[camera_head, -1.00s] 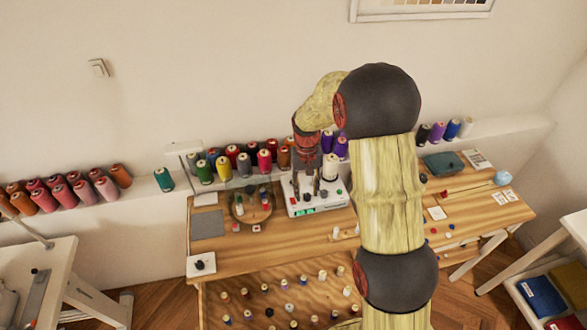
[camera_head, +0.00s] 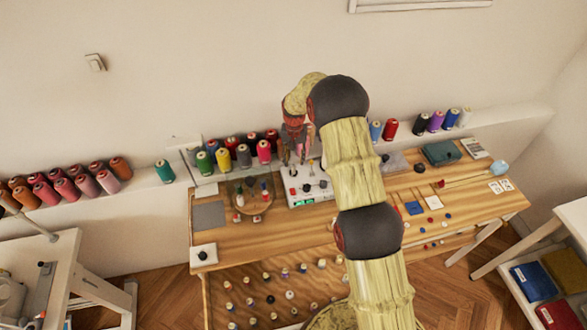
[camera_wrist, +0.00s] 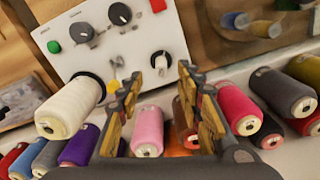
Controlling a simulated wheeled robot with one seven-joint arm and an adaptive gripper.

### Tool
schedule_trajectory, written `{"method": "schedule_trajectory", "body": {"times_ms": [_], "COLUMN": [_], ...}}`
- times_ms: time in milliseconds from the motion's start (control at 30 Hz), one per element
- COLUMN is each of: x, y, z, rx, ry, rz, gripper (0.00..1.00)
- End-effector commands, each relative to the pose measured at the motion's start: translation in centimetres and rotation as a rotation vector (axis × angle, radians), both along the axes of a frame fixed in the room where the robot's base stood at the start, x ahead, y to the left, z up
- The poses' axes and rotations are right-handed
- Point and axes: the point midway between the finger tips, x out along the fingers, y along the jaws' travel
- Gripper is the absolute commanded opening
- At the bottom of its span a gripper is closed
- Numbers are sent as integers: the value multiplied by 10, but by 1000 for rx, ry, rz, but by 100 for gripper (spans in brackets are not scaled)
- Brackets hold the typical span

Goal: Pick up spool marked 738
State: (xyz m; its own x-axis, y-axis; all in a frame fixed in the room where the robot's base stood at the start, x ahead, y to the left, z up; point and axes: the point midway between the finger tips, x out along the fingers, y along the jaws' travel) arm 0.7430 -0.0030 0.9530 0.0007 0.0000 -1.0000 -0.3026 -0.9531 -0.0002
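No number can be read on any spool, so I cannot tell which is marked 738. In the wrist view a pink spool (camera_wrist: 147,130) shows between the fingers of my gripper (camera_wrist: 160,78), beyond them. A cream-white spool (camera_wrist: 68,108) stands left of the fingers by the control box (camera_wrist: 110,35). A purple spool (camera_wrist: 80,145) is at lower left. My gripper is open and empty. In the head view my gripper (camera_head: 298,160) is just above the control box (camera_head: 305,192).
Several coloured spools (camera_head: 243,155) line the wall ledge behind the table (camera_head: 225,235). Small bobbins stand in front below. Blue and white squares lie on the right.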

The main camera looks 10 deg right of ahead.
Motion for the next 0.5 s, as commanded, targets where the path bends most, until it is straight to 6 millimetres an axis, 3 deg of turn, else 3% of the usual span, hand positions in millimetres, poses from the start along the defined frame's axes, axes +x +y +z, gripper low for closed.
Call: {"method": "schedule_trajectory", "body": {"times_ms": [200,500], "x": [-4,-3], "y": [3,3], "z": [-33,-42], "rx": [0,0], "ry": [4,0], "rz": [0,0], "gripper": [36,36]}}
